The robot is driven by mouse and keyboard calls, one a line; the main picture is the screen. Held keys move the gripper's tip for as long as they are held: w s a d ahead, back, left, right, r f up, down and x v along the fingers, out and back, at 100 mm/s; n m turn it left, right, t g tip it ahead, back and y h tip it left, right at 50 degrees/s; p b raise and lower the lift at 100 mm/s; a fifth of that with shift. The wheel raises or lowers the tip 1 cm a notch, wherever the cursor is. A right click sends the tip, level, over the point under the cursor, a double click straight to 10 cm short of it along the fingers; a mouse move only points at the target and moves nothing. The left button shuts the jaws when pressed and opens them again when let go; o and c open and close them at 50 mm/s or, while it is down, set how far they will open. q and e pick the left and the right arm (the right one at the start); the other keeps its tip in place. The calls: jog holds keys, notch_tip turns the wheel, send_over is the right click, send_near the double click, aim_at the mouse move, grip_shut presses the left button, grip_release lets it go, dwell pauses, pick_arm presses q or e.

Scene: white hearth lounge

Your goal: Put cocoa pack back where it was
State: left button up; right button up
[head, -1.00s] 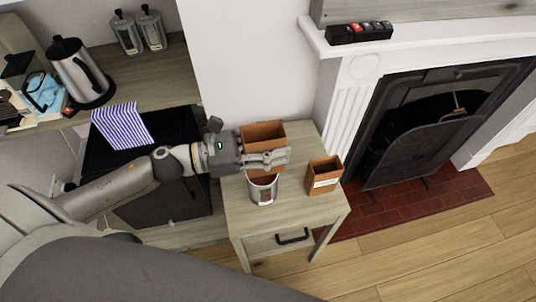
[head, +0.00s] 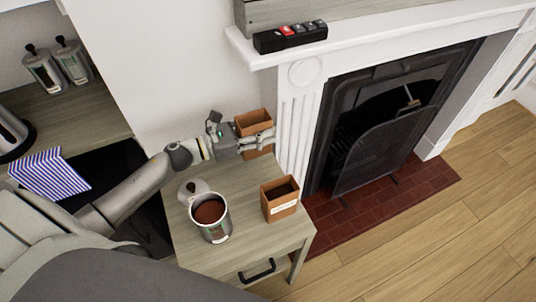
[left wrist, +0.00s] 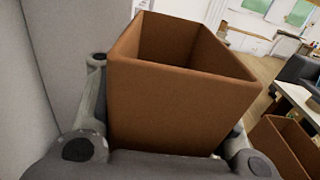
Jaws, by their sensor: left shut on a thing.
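The cocoa pack, a brown open-topped box (head: 253,120), is in my left gripper (head: 257,141) at the far back corner of the small table (head: 235,178), beside the fireplace surround. The gripper is shut around its sides. In the left wrist view the pack (left wrist: 165,108) stands about upright between the fingers, its near wall and part of its inside showing. Whether its base touches the table is hidden. A similar brown box (head: 280,199) with a white label stands on the table's right side; the label is too small to read. My right gripper is not in view.
An open tin of brown powder (head: 211,216) stands at the table's front left, with a round grey lid (head: 192,189) behind it. The white fireplace surround (head: 297,120) rises close to the right of the held pack. The middle of the tabletop is clear.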

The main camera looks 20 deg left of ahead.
pick_arm(q)
notch_tip(320, 180, down, 3)
jog(key=shift+s+f, duration=0.1)
jog(key=shift+f, duration=2.15)
jog(key=shift+f+b, duration=0.15)
jog(key=shift+b, duration=0.2)
jog(key=o, duration=1.2)
